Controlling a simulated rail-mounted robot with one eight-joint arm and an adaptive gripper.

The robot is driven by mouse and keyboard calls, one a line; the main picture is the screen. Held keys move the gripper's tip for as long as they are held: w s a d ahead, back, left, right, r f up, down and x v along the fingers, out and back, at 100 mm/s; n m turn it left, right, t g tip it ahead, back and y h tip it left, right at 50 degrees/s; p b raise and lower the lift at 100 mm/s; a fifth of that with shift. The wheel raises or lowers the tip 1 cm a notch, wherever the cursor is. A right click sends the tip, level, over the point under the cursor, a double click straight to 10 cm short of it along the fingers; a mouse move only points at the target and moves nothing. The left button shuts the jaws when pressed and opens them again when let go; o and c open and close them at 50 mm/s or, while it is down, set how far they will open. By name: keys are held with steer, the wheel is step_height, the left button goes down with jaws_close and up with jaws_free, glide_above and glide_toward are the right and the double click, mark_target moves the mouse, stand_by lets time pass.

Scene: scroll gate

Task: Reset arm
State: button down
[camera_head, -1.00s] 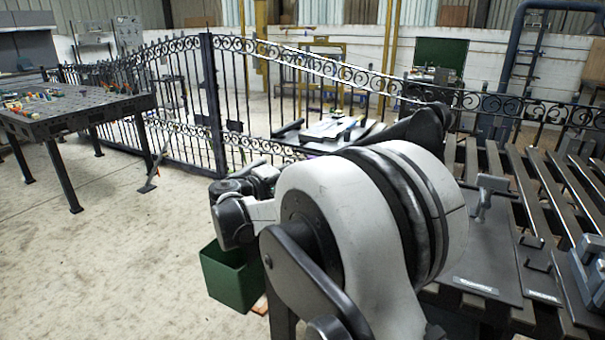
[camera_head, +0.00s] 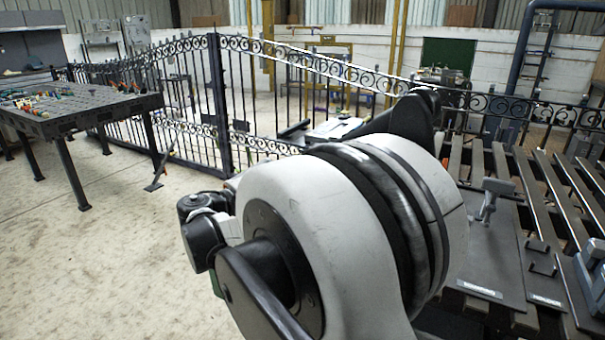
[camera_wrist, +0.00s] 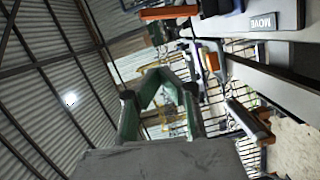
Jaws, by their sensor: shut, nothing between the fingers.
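My arm fills the middle and lower part of the head view, with its large white and black joint (camera_head: 300,215) in front and a smaller dark and white joint (camera_head: 205,230) to its left. My gripper (camera_wrist: 161,74) shows in the wrist view as two green fingers that bend inward and meet at the top, with nothing held. In the head view the gripper is hidden behind the arm.
A dark perforated table (camera_head: 80,107) with small parts stands at left. A black scroll gate (camera_head: 216,100) runs behind the arm. A slatted bench (camera_head: 520,200) with grey tools is at right.

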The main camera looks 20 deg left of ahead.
steer(key=w+d+r+m+g, duration=0.1)
steer(key=w+d+r+g, duration=0.1)
steer(key=d, duration=0.8)
steer(key=w+d+r+m+g, duration=0.1)
steer(key=d+r+g, duration=0.1)
steer(key=d, duration=0.7)
steer(key=s+d+r+m+g+y+p, duration=0.1)
steer(key=s+d+g, duration=0.1)
steer(key=d, duration=0.7)
steer(key=s+d+m+g, duration=0.1)
steer(key=s+d, duration=0.2)
steer(key=d, duration=0.5)
steer(key=s+d+f+m+g+y, duration=0.2)
steer(key=s+d+m, duration=0.1)
steer(key=s+d, duration=0.95)
steer(key=s+d+f+m+y, duration=0.1)
steer(key=s+d+f+m, duration=0.1)
steer(key=s, duration=0.5)
steer(key=s+d+f+m+y, duration=0.2)
steer(key=s+d+f, duration=0.1)
steer(key=s, duration=0.4)
steer(key=shift+s+d+f+m, duration=0.15)
steer(key=shift+d+f+m, duration=0.25)
steer(key=shift+d, duration=0.05)
